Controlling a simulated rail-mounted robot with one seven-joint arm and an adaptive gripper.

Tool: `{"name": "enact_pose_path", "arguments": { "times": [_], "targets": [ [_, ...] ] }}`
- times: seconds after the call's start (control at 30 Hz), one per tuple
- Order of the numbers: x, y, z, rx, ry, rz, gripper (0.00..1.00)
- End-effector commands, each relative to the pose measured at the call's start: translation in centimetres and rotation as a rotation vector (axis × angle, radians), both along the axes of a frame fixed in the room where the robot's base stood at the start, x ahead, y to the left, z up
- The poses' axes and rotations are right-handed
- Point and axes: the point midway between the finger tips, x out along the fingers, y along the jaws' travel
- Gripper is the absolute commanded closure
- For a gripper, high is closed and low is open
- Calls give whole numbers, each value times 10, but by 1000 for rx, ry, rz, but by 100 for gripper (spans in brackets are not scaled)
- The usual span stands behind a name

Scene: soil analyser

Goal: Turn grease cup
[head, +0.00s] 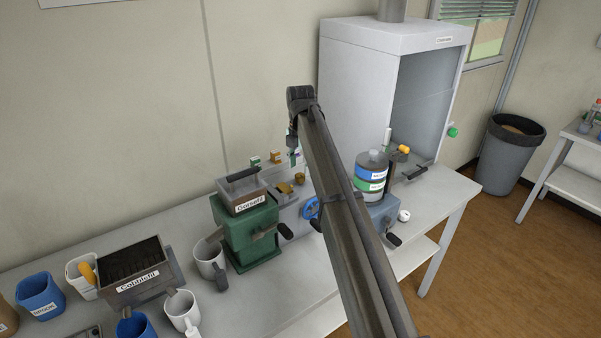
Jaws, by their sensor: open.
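A grey machine (290,215) with a blue handwheel (311,208) stands on the bench, partly hidden behind my arm. A small brass cup-shaped part (299,178) sits on its top and looks like the grease cup. A flatter brass piece (284,188) lies just left of it. My gripper (292,146) points down above and slightly left of the cup in the picture, apart from it. It is small and dark here, and I see nothing held in it. My arm hides the machine's right side.
A green box machine (243,228) with a crank stands left of it. A blue-grey machine with a striped canister (371,177) stands right, before a white fume cupboard (355,75). Mugs, blue cups and a labelled brush box (142,285) crowd the front left.

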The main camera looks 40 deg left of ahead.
Motion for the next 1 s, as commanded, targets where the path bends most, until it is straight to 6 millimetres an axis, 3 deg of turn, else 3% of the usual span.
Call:
{"name": "enact_pose_path", "arguments": {
  "times": [0.2, 0.43, 0.6, 1.0],
  "targets": [
    [1, 1, 45, 1, -1, 0, 41],
    [0, 0, 77, 0, 0, 0, 41],
    [0, 0, 86, -2, 1, 0, 41],
    [0, -1, 87, -1, 1, 0, 41]
  ]
}}
